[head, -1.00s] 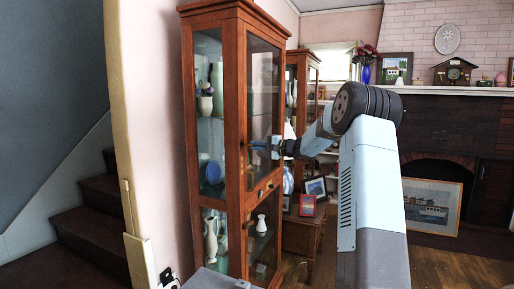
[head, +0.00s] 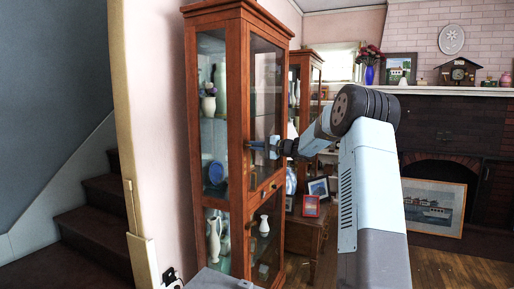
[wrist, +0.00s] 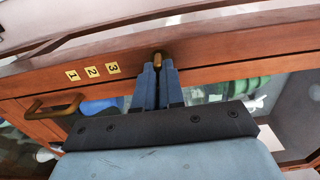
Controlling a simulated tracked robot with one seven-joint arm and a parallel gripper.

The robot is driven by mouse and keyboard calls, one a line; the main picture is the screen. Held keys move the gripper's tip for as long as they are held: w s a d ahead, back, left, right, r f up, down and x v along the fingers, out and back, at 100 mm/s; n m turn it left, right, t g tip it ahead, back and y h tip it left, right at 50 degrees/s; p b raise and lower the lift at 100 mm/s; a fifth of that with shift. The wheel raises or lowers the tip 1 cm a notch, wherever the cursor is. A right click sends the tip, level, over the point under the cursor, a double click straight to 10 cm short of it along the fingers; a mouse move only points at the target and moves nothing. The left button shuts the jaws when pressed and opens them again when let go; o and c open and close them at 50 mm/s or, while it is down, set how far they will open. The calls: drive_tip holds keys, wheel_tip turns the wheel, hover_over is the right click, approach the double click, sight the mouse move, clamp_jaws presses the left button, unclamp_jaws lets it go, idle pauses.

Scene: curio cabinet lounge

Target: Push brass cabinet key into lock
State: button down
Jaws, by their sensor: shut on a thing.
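My gripper (wrist: 158,72) is shut on the brass cabinet key (wrist: 158,58); only a small rounded brass part shows between the blue fingertips. In the head view, my gripper (head: 260,146) is at the front of the tall wooden glass cabinet (head: 238,105), beside the door's left wooden upright. In the wrist view, the key lies against or just in front of the reddish wooden door frame (wrist: 215,48). The lock is hidden behind the key and fingertips. I cannot tell how far the key is in.
A brass handle (wrist: 52,107) and small plates numbered 1, 2 and 3 (wrist: 92,71) are on the cabinet's wood beside my gripper. Vases and a blue plate (head: 215,172) stand behind its glass. A second cabinet (head: 307,85) and a low wooden table (head: 305,230) stand behind.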

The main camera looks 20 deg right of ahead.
drive_tip(key=shift+w+a, duration=0.1)
drive_tip(key=c, duration=1.2)
unclamp_jaws()
drive_tip(key=shift+o, duration=0.2)
drive_tip(key=v, duration=1.4)
drive_tip(key=shift+w, duration=0.1)
